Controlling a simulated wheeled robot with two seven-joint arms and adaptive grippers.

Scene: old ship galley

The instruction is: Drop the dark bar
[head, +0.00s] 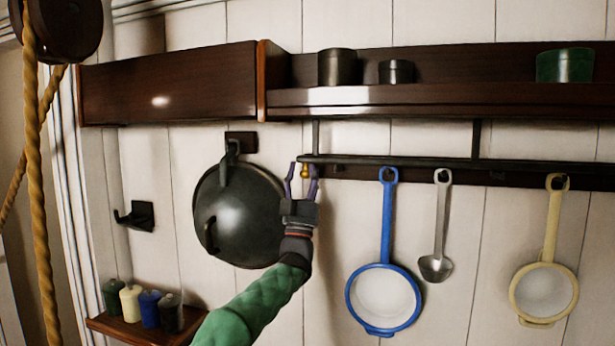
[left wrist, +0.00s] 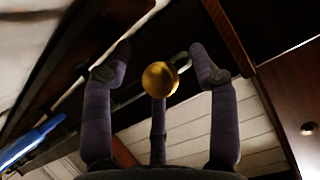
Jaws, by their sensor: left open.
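The dark bar (head: 430,162) runs level under the shelf, joined to it by two short dark uprights. A small gold ball (head: 304,171) is at its left end; whether it is fixed to the bar I cannot tell. My left gripper (head: 303,168) points up there, fingers open on either side of the ball. In the left wrist view the gold ball (left wrist: 160,79) shows between the spread fingers, with a small grey ring beside it. I see no clear finger contact. My right gripper is out of view.
A blue-rimmed pan (head: 387,297), a metal spoon (head: 436,267) and a cream-rimmed pan (head: 545,291) hang below the bar. A dark round lid (head: 240,213) hangs left of my gripper. The wooden shelf (head: 400,97) is above. Small jars (head: 150,308) stand lower left.

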